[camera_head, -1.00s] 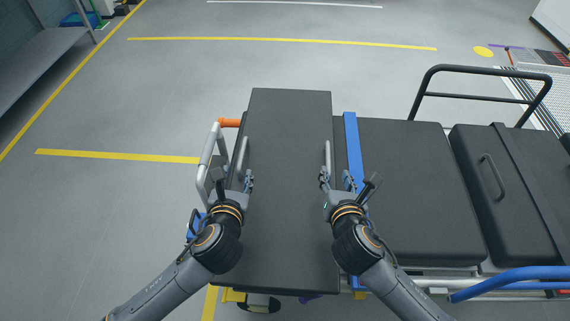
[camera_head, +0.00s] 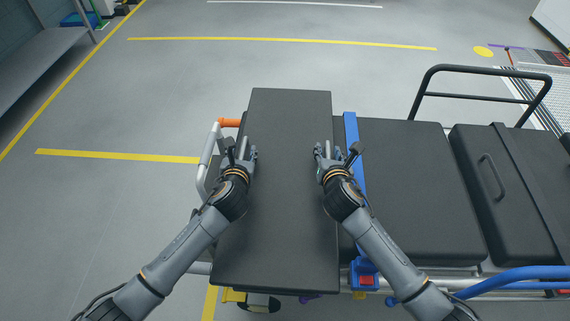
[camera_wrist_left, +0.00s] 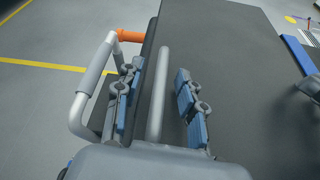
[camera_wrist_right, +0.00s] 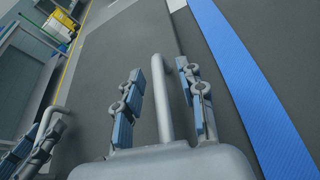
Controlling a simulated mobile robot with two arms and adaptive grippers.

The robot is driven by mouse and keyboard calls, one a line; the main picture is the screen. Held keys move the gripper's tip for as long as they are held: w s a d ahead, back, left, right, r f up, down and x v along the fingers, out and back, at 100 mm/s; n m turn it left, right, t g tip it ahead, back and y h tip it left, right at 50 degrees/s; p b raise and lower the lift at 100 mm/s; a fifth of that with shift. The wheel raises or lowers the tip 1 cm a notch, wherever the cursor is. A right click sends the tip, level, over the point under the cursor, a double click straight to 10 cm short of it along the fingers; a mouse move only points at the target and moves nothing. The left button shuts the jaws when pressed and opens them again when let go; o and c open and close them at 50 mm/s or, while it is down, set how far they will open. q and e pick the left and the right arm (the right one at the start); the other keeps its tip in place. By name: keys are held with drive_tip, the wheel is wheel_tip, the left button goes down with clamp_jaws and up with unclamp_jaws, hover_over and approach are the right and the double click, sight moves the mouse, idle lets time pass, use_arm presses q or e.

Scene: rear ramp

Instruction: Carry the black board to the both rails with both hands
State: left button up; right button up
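The black board (camera_head: 290,200) is a long flat slab lying over the left end of a stretcher-like cart. Two grey bar handles run along its long sides. My left gripper (camera_head: 243,150) is at the left handle (camera_wrist_left: 158,95), with its fingers apart on either side of the bar. My right gripper (camera_head: 328,152) is at the right handle (camera_wrist_right: 163,100), also with its fingers open around the bar. In the head view the grippers cover most of both handles. I cannot tell which parts are the task's rails.
A grey tubular side frame (camera_head: 207,155) with an orange end stands left of the board. A blue strip (camera_head: 353,150) and black cushions (camera_head: 410,180) lie to the right. A black hoop rail (camera_head: 485,70) stands behind. Floor with yellow lines is clear at left and back.

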use_arm(q)
drive_tip(key=shift+c, duration=0.2)
use_arm(e)
drive_tip(key=shift+c, duration=0.2)
use_arm(q)
clamp_jaws()
use_arm(e)
clamp_jaws()
